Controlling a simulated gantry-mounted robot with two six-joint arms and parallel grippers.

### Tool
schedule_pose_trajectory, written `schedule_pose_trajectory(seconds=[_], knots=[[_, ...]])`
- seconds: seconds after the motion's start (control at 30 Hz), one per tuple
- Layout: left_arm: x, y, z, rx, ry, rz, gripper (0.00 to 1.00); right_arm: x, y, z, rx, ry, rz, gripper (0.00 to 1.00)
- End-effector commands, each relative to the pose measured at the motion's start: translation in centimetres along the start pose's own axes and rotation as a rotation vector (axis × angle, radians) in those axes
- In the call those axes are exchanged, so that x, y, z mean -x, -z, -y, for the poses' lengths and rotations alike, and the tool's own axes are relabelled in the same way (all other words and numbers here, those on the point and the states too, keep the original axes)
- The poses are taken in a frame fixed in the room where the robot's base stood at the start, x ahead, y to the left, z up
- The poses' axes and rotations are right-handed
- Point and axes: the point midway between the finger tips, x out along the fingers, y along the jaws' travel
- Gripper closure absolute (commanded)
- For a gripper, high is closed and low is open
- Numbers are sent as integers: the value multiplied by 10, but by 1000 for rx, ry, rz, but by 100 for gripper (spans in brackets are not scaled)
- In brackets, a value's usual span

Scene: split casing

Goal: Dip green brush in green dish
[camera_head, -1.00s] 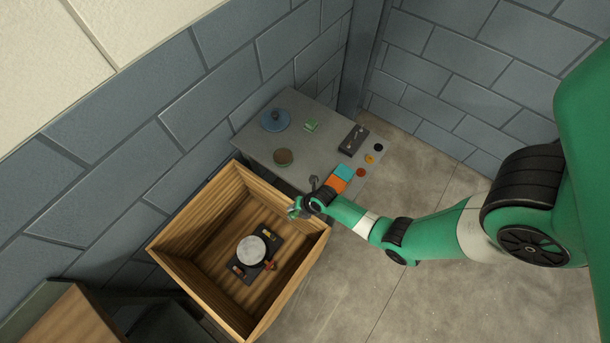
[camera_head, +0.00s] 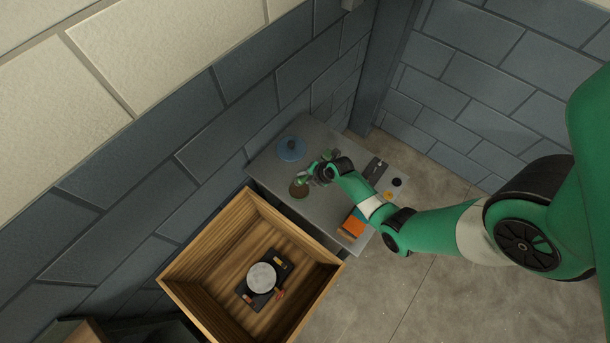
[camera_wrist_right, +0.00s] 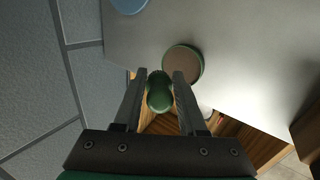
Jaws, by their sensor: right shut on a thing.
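My right gripper (camera_head: 309,176) is over the grey table, close to the green dish (camera_head: 299,190). In the right wrist view the gripper (camera_wrist_right: 160,84) is shut on the green brush (camera_wrist_right: 159,94), whose rounded green end shows between the fingers. The dish, round and brownish inside with a green rim, also shows in the right wrist view (camera_wrist_right: 183,63), just beyond the right finger. The brush's bristles are hidden, and I cannot tell whether they touch the dish. My left gripper is not in view.
A blue round item (camera_head: 291,149) lies behind the dish. A dark tray (camera_head: 376,169), a black disc (camera_head: 397,182) and an orange square (camera_head: 352,228) are at the right. An open wooden crate (camera_head: 185,262) stands in front. Block walls close off the back.

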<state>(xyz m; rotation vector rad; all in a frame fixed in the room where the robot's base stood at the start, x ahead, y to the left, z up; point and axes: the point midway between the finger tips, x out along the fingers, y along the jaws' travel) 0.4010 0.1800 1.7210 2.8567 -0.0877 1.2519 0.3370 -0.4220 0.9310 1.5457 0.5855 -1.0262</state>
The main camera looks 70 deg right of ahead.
Motion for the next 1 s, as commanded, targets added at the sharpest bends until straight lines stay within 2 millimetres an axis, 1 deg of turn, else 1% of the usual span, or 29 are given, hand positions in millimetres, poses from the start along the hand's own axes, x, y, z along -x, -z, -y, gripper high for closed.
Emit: schedule_pose_trajectory(seconds=[0.03, 0.3, 0.4, 0.53, 1.0], knots=[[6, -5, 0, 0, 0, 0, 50, -7, 0, 4, 0, -1, 0, 100], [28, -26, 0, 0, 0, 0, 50, -36, 1, 21, 1, -1, 0, 100], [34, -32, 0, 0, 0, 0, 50, -43, 1, 26, 1, -1, 0, 100], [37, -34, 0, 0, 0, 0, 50, -47, 1, 28, 1, -1, 0, 100], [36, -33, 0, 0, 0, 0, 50, -46, 1, 28, 1, -1, 0, 100]])
